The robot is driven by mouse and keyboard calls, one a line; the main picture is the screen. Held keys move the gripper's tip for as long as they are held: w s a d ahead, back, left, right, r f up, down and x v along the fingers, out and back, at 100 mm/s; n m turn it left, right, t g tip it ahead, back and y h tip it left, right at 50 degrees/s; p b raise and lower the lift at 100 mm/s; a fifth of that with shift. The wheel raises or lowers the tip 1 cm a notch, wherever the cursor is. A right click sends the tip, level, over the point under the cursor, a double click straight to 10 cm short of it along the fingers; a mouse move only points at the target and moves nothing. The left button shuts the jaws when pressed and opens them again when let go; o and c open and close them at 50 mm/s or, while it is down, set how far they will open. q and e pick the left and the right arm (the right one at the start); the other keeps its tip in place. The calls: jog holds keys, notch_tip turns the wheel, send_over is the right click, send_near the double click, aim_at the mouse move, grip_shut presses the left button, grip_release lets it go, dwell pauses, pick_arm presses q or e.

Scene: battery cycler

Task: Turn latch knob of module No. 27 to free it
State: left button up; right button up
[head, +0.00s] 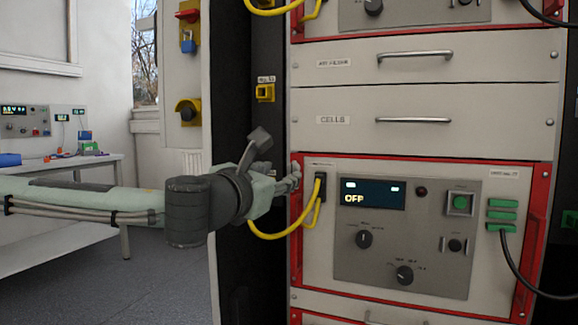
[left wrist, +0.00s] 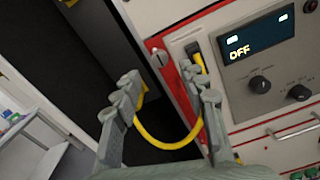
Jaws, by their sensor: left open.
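A red-framed module (head: 318,265) with a dark display (head: 373,194) reading OFF sits in the rack; its small label at upper right is too small to read. My left gripper (head: 294,180) is at that left edge in the head view and hides the knob there. In the left wrist view my left gripper (left wrist: 169,88) is open, its two fingers apart, with the knob beyond the gap, not gripped. My right gripper is not in view.
A yellow cable (head: 270,236) loops from a black plug (head: 320,187) close beside the left gripper. Drawers with handles (head: 414,120) are above the module. Green connectors (head: 502,215) with a black cable are at its right. A bench (head: 105,165) stands far left.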

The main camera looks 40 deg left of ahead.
aim_at(292, 170)
pick_arm(q)
jog(key=x, duration=0.4)
jog(key=shift+w+f, duration=0.15)
jog(key=shift+w, duration=0.1)
jog(key=shift+x, duration=0.8)
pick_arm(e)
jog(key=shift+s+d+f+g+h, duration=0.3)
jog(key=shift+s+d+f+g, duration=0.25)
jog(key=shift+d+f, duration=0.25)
pick_arm(q)
grip_shut()
